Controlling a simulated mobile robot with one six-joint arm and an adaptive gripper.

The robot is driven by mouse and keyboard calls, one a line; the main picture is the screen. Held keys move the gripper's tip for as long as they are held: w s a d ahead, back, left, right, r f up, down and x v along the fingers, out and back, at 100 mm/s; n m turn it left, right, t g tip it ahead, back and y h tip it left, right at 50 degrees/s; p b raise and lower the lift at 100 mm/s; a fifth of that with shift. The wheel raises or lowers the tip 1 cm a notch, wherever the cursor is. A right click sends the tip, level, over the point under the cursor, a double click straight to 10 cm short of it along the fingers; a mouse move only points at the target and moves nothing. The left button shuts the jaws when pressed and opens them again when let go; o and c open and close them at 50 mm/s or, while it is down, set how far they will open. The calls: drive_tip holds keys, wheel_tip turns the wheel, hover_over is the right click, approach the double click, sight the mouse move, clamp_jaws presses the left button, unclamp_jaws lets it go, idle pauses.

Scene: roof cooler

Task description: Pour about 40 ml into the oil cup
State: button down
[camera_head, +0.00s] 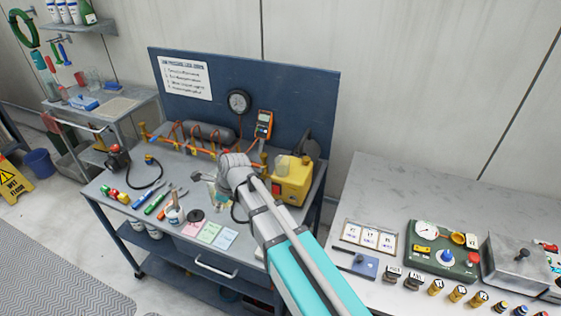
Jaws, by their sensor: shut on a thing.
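My gripper (212,183) is over the middle of the blue-grey workbench (190,260), its fingers small and partly hidden by my own wrist. It is shut on a small, pale, see-through container (222,198), whose shape and contents are too small to read. A white cup (174,214) stands on the bench to the left of and nearer than my gripper, with something dark upright in it. I cannot tell whether this is the oil cup. No flowing liquid shows. A yellow pump-like machine (292,183) stands just right of my wrist.
Coloured cards (209,233), a black disc (196,215) and pen-like tools (155,203) lie near the front. A copper pipe rig (190,140) runs along the back, before a blue panel (240,75). A grey table (430,195) with instruments stands at right.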

drive_tip(key=w+d+r+n+g+h+p, duration=0.1)
drive_tip(key=w+d+r+n+h+p, duration=0.1)
drive_tip(key=w+d+n, duration=0.6)
drive_tip(key=w+d+r+n+g+h+p, duration=0.1)
drive_tip(key=w+d+r+n+h+p, duration=0.2)
drive_tip(key=w+d+n, duration=0.6)
drive_tip(key=w+d+r+n+g+h+p, duration=0.1)
drive_tip(key=w+d+r+n+h+p, duration=0.2)
drive_tip(key=w+d+n, duration=0.6)
drive_tip(key=shift+w+d+r+n, duration=0.25)
drive_tip(key=shift+w+n, duration=2.35)
drive_tip(key=shift+w, duration=4.2)
